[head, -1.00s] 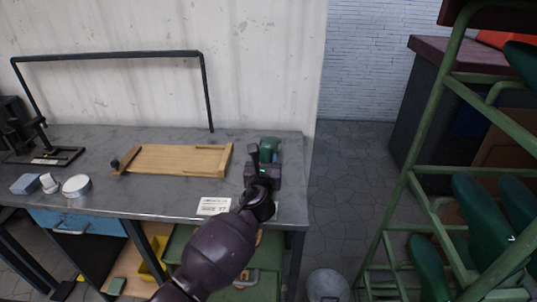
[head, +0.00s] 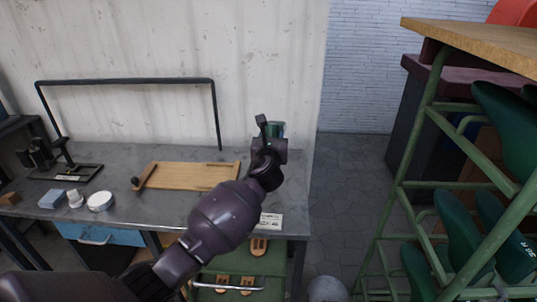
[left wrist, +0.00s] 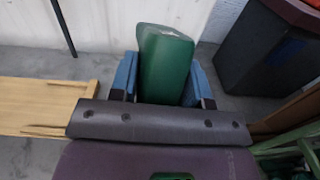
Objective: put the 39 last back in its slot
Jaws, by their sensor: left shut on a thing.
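A green last (head: 277,130) is in my left gripper (head: 268,140), above the right end of the grey workbench. In the left wrist view the last (left wrist: 165,65) stands between the two blue-padded fingers (left wrist: 165,88), which are shut on it. No size number can be read on it. A green rack (head: 412,160) stands at the right, with several green lasts (head: 460,228) on its tiers. One rack last (head: 515,250) bears a pale marking that I cannot read surely. The empty slot cannot be made out. My right gripper is not in view.
The workbench (head: 125,218) carries a wooden board (head: 192,176), a white tin (head: 99,201) and a paper card (head: 270,220). Sandals (head: 258,246) lie on a lower green shelf. A bin (head: 327,288) stands on the floor between bench and rack. The floor behind it is clear.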

